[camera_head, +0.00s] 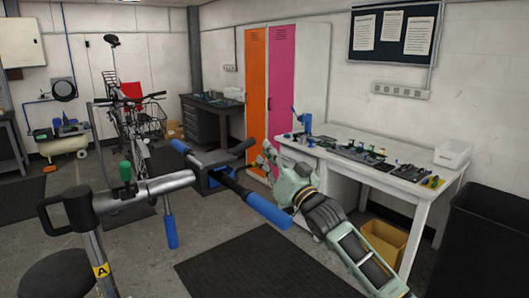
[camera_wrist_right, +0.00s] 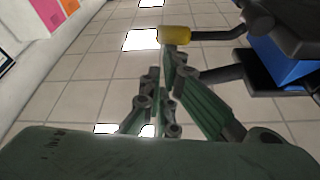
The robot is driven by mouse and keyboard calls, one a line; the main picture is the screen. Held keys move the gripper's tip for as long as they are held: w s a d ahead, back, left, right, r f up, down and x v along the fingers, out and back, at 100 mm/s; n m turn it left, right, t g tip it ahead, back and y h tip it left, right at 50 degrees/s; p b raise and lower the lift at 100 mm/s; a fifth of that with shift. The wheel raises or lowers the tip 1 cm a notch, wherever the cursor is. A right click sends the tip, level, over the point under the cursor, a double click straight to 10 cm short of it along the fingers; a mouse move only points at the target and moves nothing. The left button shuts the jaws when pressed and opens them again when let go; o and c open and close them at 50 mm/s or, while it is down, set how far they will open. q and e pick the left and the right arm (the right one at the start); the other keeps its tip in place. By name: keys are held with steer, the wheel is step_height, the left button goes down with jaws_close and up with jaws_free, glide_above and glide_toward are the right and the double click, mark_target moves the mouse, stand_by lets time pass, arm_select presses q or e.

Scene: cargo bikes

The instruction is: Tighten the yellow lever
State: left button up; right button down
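The yellow lever (camera_wrist_right: 175,35) shows in the right wrist view as a short yellow grip on a black rod, left of a black clamp body with a blue part (camera_wrist_right: 285,60). My right gripper (camera_head: 266,156) reaches in from the lower right, beside the clamp head of the bike stand (camera_head: 215,170). In the wrist view the green fingers of my right gripper (camera_wrist_right: 160,62) are somewhat apart, with nothing seen between them. The tips are just below the lever in the picture; contact cannot be told. My left gripper is out of view.
A white workbench (camera_head: 345,165) with tools and a white bin (camera_head: 452,154) stands on the right. A black bin (camera_head: 485,240) is at the right edge. Blue-gripped handles (camera_head: 268,211) stick out near my right arm. Dark mats (camera_head: 250,270) lie on the floor.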

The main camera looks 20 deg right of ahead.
step_height(320, 180, down, 11)
steer(key=m+g+h+p, duration=0.1)
steer(key=m+h+p, duration=0.4)
steer(key=m, duration=0.8)
steer(key=shift+a+r+m, duration=0.15)
steer(key=shift+a+m, duration=0.15)
steer(key=shift+s, duration=0.1)
steer(key=shift+a, duration=0.1)
